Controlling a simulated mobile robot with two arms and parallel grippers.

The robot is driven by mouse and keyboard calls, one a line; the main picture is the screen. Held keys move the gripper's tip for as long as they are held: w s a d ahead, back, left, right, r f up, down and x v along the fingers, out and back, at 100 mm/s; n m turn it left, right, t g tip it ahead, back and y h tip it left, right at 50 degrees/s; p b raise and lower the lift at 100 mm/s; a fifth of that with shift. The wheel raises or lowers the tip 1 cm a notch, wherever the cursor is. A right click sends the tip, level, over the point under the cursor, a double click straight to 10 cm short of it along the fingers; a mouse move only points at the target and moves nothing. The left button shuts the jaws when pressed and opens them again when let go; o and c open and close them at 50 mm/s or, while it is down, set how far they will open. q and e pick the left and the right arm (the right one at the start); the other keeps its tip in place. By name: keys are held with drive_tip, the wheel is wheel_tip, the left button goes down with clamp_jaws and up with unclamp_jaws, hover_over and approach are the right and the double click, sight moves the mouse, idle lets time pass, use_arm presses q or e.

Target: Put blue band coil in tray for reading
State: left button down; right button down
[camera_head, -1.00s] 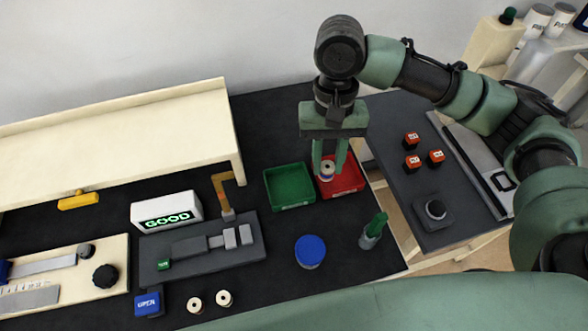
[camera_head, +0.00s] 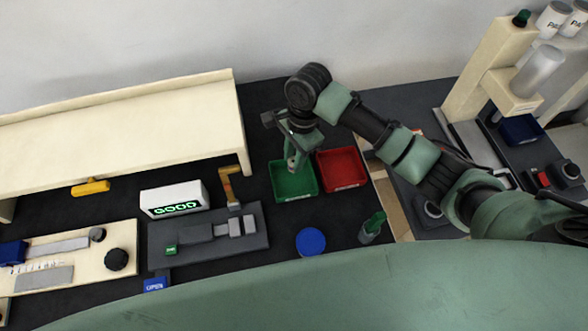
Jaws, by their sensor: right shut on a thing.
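My right gripper (camera_head: 294,155) is above the green tray (camera_head: 310,188), fingers pointing down. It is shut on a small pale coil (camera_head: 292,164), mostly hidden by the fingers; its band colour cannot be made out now. I cannot tell whether the coil touches the tray floor. The red tray (camera_head: 343,167) stands just right of the green one and looks empty. A white display box (camera_head: 174,199) reads GOOD in green, behind a grey measuring fixture (camera_head: 208,239). My left gripper is not in view.
A blue round lid (camera_head: 311,241) and a green-topped holder (camera_head: 373,228) stand in front of the trays. An orange post (camera_head: 229,184) rises left of the green tray. A cream shelf (camera_head: 120,130) spans the back left. Dark mat between fixture and trays is clear.

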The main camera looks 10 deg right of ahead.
wheel_tip(320, 180, down, 7)
drive_tip(key=shift+r, duration=0.2)
drive_tip(key=shift+f, duration=0.35)
drive_tip(key=c, duration=1.1)
unclamp_jaws()
drive_tip(key=shift+f, duration=0.15)
drive_tip(key=r, duration=0.4)
drive_tip(key=d+r, duration=0.1)
drive_tip(key=r, duration=0.7)
drive_tip(key=shift+w+d+r+b, duration=0.15)
drive_tip(key=shift+w+d+b, duration=0.15)
drive_tip(key=shift+w, duration=0.05)
